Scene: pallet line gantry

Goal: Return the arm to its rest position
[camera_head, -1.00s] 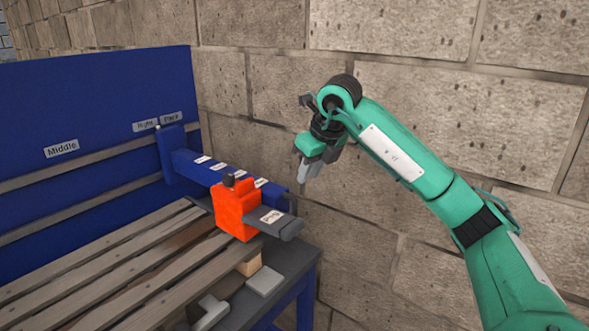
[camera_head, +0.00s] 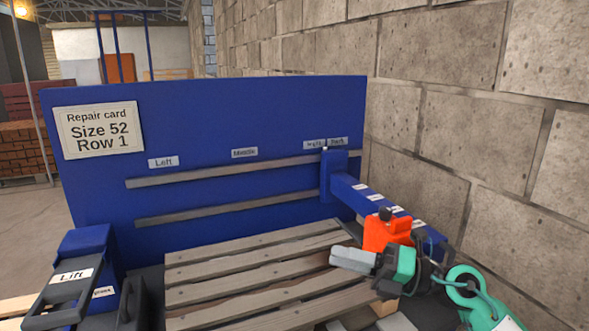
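My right gripper (camera_head: 350,258) is at the lower right of the head view, its pale grey fingers pointing left. It appears in front of the orange block on the blue arm and above the right part of the pallet. The fingers overlap from this angle, so any gap is hidden. I see nothing held in them. My green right arm (camera_head: 487,307) comes in from the lower right corner. My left gripper and arm are not in view.
A wooden pallet (camera_head: 230,262) lies before a blue back panel (camera_head: 230,110) with labels and a repair card (camera_head: 98,130). An orange block (camera_head: 385,230) sits on a labelled blue arm (camera_head: 365,195). A lift box (camera_head: 85,243) stands left. A stone wall (camera_head: 470,110) rises right.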

